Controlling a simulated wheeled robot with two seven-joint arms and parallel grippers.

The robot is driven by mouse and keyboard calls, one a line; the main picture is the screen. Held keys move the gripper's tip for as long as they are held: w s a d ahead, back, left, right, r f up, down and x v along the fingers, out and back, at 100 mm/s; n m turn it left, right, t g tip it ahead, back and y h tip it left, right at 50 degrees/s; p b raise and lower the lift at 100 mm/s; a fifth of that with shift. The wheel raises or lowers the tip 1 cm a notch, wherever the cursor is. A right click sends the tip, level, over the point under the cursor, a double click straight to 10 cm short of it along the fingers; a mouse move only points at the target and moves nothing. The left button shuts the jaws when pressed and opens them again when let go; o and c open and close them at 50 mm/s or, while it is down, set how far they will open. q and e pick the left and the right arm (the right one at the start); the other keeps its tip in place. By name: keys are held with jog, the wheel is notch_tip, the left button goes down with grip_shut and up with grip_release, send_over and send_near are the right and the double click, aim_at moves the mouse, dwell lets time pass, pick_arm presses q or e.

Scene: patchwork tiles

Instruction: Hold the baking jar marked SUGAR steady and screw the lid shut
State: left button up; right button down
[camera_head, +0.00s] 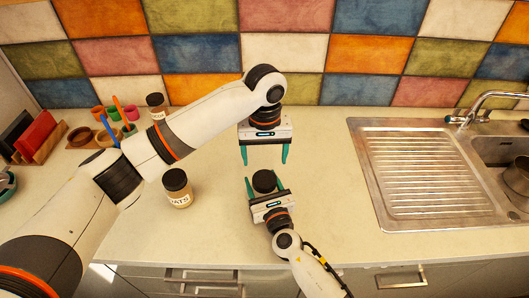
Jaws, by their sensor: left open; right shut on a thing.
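A jar with a black lid (264,181) stands on the counter in the middle of the view. My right gripper (265,184) is shut on this jar from the front, one teal finger on each side. Its body and label are mostly hidden behind that gripper, so I cannot read SUGAR on it or tell how tightly the lid sits. My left gripper (264,156) is open and empty, pointing down just behind and above the lid, apart from it.
An OATS jar (177,188) with a dark lid stands to the left, under my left arm. Another dark-lidded jar (156,105) stands behind that arm. A steel sink drainer (410,170) lies at right. Counter between jar and sink is clear.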

aim_at(264, 178)
pick_arm(q)
jog(key=n, duration=0.4)
jog(key=shift+r, duration=0.1)
jog(key=shift+f, duration=4)
